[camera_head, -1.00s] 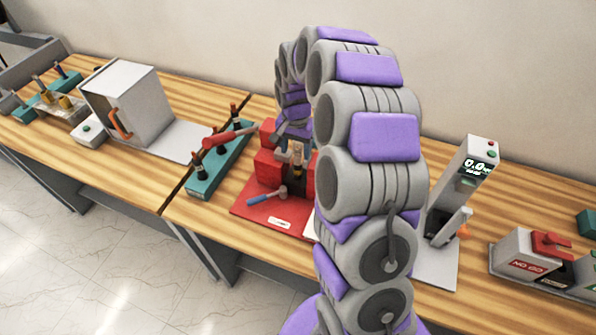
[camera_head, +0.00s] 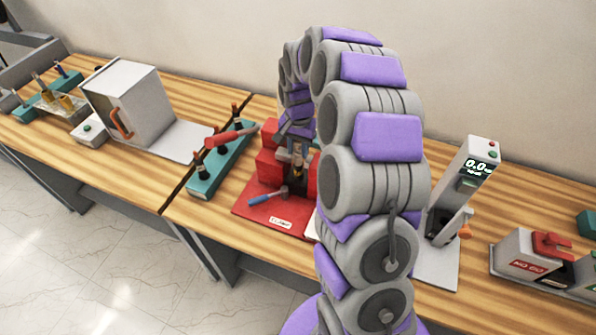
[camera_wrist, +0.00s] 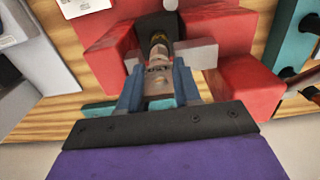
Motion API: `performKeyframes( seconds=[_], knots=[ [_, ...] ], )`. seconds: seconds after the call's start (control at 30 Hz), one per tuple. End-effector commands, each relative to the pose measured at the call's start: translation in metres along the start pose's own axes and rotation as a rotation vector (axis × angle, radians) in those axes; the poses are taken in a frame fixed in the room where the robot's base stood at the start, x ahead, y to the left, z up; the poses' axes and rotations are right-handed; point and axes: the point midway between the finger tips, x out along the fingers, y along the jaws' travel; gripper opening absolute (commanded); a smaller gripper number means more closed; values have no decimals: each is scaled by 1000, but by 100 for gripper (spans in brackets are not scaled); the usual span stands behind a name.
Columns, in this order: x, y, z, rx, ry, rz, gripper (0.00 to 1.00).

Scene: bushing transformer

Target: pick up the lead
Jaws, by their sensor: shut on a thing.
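The lead (camera_wrist: 158,52) looks like a slim stem with a metallic and brass-coloured band and a dark part behind it. It stands among the red blocks of a fixture in the wrist view, and its lower part shows in the head view (camera_head: 298,165). My gripper (camera_wrist: 158,85) has its blue-grey fingers on both sides of the lead and is shut on it. In the head view my gripper (camera_head: 296,145) is over the red fixture, partly hidden by my arm. I cannot tell whether the lead is clear of the fixture.
The red fixture (camera_head: 262,207) has a blue-handled lever (camera_head: 267,198) in front. A teal rack (camera_head: 205,181) with black posts and a red handle (camera_head: 228,137) are to its left. A grey box (camera_head: 135,95) stands further left. A display stand (camera_head: 476,165) is right of my arm.

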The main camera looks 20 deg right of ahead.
Motion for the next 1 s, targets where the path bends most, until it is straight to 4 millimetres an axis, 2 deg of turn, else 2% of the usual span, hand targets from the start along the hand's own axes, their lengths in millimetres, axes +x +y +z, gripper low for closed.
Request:
performKeyframes(
  seconds=[0.37,0.57,0.77,1.0],
  knots=[
    [-1,-1,0,1,-1,-2,0],
    [-12,-1,0,1,0,-2,0],
    [-40,-1,-1,1,3,-5,0],
    [-85,-1,-1,1,3,-4,0]
  ],
)
